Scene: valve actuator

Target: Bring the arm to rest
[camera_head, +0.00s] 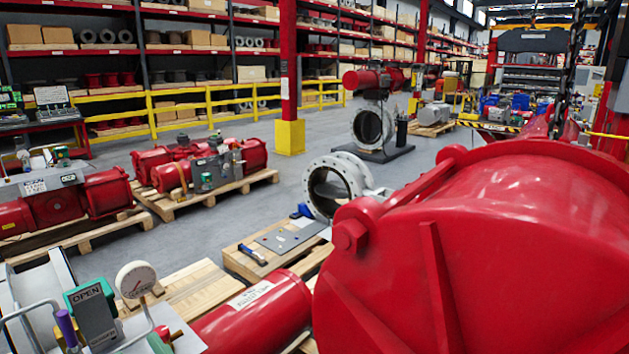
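Neither of my arms nor my grippers can be made out in the head view. A large red valve actuator (500,240) fills the right foreground. A red cylinder (255,315) lies to its left, on the near side. A round white pressure gauge (136,280) and a green-topped box marked OPEN (93,300) stand at the lower left. A thin grey handle or tube curves at the bottom left edge.
Wooden pallets (215,195) with red actuators stand on the left. A grey flanged valve (343,185) and a wooden board with a hammer (253,255) lie mid-floor. A red-yellow pillar (290,135) stands behind. A chain (568,75) hangs at right. Grey floor between is clear.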

